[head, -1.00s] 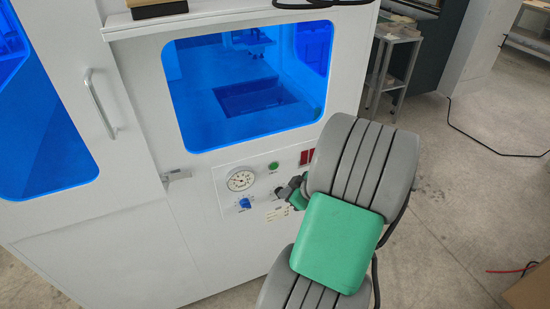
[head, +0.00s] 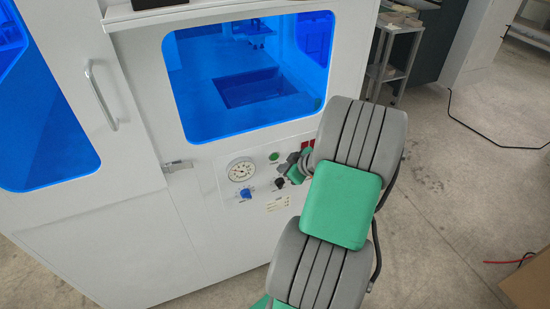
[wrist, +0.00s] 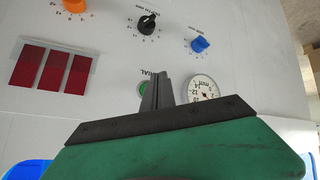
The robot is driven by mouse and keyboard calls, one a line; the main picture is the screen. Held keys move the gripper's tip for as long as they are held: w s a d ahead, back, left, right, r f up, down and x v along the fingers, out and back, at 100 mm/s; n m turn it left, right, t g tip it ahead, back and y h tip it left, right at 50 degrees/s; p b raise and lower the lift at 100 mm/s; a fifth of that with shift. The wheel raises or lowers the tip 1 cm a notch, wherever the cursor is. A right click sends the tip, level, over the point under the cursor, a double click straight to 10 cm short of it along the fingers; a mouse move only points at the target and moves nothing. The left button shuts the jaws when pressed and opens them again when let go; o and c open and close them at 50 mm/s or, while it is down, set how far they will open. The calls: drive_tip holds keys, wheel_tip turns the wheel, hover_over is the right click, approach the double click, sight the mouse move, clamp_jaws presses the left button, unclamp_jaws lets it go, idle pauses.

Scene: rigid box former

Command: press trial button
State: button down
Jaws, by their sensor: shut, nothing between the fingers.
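The green button (head: 273,157) is on the front panel of the white machine, below its blue window. In the wrist view the green button (wrist: 145,88) is partly hidden behind my gripper's fingers, and a partly covered label ending in "AL" is beside it. My gripper (head: 282,168) is shut and empty, just to the lower right of the button in the head view. In the wrist view my gripper (wrist: 160,82) points toward the panel and overlaps the button's right edge. I cannot tell whether the fingertips touch the panel.
Around the button are a dial gauge (head: 241,170), a blue knob (head: 246,194), a black knob (wrist: 147,23), an orange knob (wrist: 74,5) and red displays (wrist: 52,70). A door handle (head: 101,95) and latch (head: 178,166) stick out to the left.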

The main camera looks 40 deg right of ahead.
sight(275, 157)
drive_tip(key=shift+w+d+b, duration=0.15)
drive_tip(key=shift+w+d, duration=0.05)
drive_tip(key=shift+w, duration=0.35)
drive_tip(key=shift+w+d+b, duration=0.15)
drive_tip(key=shift+w, duration=0.4)
idle(1.1)
drive_tip(key=shift+w+d+b, duration=0.1)
drive_tip(key=shift+w+b, duration=0.3)
drive_tip(key=shift+b, duration=0.05)
drive_tip(key=shift+w+d+b, duration=0.1)
drive_tip(key=shift+w+b, duration=0.2)
drive_tip(key=shift+w, duration=0.1)
idle(0.5)
drive_tip(key=shift+s, duration=0.15)
drive_tip(key=shift+s+a, duration=0.25)
drive_tip(key=shift+s, duration=0.4)
